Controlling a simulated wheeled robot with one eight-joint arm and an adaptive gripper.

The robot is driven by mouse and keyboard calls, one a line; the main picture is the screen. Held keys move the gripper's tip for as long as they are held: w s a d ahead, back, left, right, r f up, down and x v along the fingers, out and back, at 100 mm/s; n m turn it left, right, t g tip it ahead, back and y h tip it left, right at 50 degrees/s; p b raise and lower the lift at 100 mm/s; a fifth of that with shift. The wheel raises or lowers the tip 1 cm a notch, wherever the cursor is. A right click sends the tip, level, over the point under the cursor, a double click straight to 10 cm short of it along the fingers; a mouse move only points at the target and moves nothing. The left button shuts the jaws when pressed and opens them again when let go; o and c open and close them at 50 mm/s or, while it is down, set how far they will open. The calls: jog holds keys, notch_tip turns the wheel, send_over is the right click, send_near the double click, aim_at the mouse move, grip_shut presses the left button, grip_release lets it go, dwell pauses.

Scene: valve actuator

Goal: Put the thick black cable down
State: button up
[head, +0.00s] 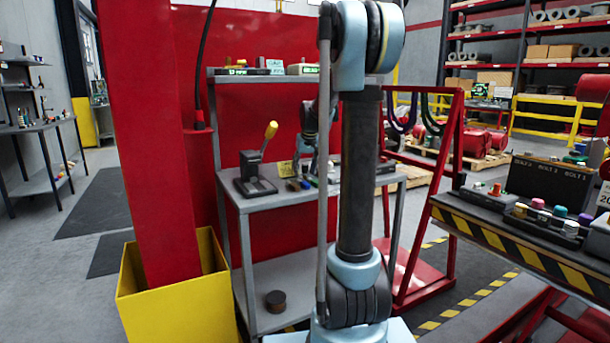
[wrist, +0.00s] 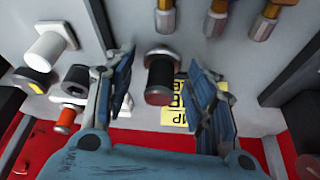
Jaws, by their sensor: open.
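My gripper (wrist: 160,68) is open in the wrist view, its two blue fingers spread apart. A short dark cylinder (wrist: 160,80) with a reddish end shows between them, with gaps to both fingers. I cannot tell whether it is part of the thick black cable. In the head view, a black cable (head: 203,60) hangs at the left, its lower end at a red post. Dark cable loops (head: 432,118) hang on the red rack at the right. My arm hides part of the grey workbench (head: 262,203) and my fingers there.
A yellow label (wrist: 174,112) lies behind the fingers. A white fitting (wrist: 50,45), a red-ended fitting (wrist: 66,120) and several brass-coloured fittings (wrist: 165,16) stand close by. A yellow-handled lever device (head: 255,165) stands on the bench. A striped table (head: 520,250) is at the right.

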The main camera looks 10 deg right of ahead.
jog(key=shift+c, duration=0.5)
jog(key=c, duration=1)
jog(key=shift+r, duration=0.1)
